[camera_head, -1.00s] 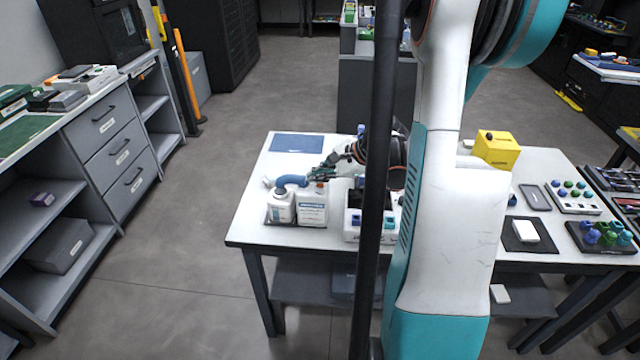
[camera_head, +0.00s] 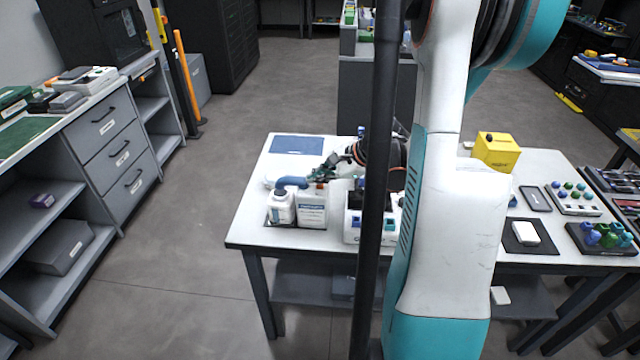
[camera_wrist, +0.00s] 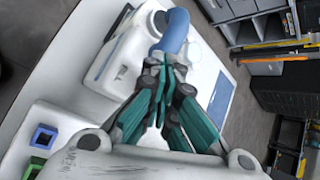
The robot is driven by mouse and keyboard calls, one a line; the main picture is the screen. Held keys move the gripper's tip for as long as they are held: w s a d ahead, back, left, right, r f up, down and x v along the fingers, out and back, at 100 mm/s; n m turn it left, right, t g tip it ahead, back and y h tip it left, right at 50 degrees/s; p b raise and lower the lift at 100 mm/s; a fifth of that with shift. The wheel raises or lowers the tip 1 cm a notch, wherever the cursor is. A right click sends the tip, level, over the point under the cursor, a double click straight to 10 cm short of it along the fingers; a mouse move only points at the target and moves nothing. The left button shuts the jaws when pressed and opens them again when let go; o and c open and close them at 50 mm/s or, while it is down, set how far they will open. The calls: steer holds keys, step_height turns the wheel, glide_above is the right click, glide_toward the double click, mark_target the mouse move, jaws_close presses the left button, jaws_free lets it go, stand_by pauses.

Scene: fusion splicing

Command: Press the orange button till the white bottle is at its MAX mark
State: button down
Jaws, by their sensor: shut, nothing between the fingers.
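The white bottle (camera_head: 280,208) stands upright on a dark tray at the left front of the white table. A larger white jug (camera_head: 313,208) with a printed label stands close to its right. A blue curved spout (camera_head: 292,181) reaches from the jug's top over the bottle. My gripper (camera_head: 311,177) is shut and empty, with its tips close at the jug's top. In the wrist view, the shut green fingers (camera_wrist: 160,72) point at the base of the blue spout (camera_wrist: 174,32). The bottle's level and MAX mark cannot be read.
A blue mat (camera_head: 297,144) lies behind the bottles. A white holder with blue and green square sockets (camera_wrist: 43,137) stands right of the jug. A yellow box (camera_head: 496,151) stands farther right. The table's left front corner is clear.

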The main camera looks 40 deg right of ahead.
mark_target(319, 187)
steer(key=shift+r+p, duration=0.3)
steer(key=shift+r, duration=0.35)
steer(key=shift+r+p, duration=1.75)
steer(key=shift+r, duration=0.8)
steer(key=shift+f, duration=0.1)
